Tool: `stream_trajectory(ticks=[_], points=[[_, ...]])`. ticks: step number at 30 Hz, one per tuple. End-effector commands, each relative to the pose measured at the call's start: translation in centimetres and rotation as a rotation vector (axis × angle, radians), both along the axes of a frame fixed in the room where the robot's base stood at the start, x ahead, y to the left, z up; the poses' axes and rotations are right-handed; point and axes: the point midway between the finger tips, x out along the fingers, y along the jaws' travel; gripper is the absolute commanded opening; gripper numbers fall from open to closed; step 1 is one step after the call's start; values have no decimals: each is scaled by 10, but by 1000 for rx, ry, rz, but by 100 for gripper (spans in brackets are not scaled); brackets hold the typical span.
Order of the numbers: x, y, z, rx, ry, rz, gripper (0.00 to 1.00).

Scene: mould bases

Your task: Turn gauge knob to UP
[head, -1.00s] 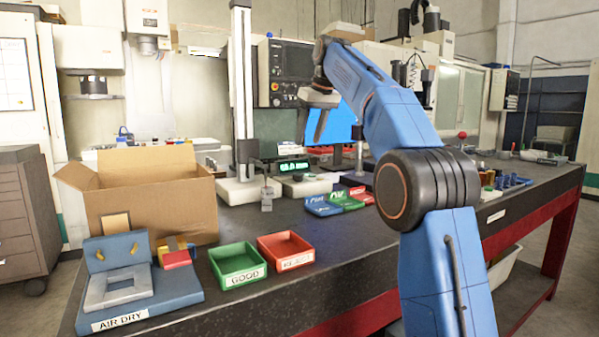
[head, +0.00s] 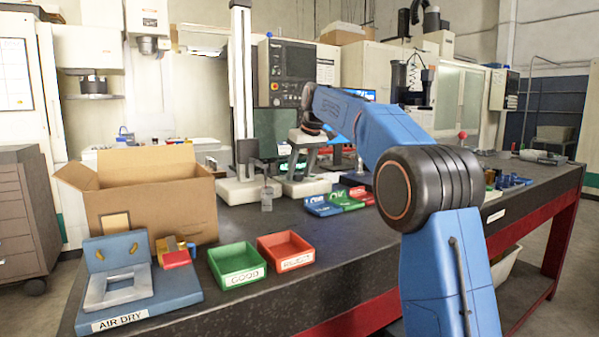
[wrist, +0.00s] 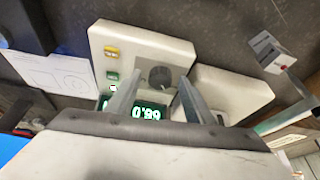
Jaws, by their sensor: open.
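The knob's pointer direction is too small to read.
A tall column stand (head: 242,100) rises just left of the gauge. A small metal block (head: 267,199) stands in front. Blue, green and red labelled trays sit to the right. A cardboard box (head: 150,205), green bin (head: 237,265) and red bin (head: 286,252) are farther left.

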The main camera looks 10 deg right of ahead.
Motion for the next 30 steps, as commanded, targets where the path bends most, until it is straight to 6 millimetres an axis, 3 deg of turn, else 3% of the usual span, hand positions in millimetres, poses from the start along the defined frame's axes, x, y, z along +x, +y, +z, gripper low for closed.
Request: stream_trajectory(ticks=[6,12,22,30], points=[[0,0,0,0,0,0,48],[0,0,0,0,0,0,6],[0,0,0,-1,1,-35,7],[-1,2,0,-1,0,-191,7]])
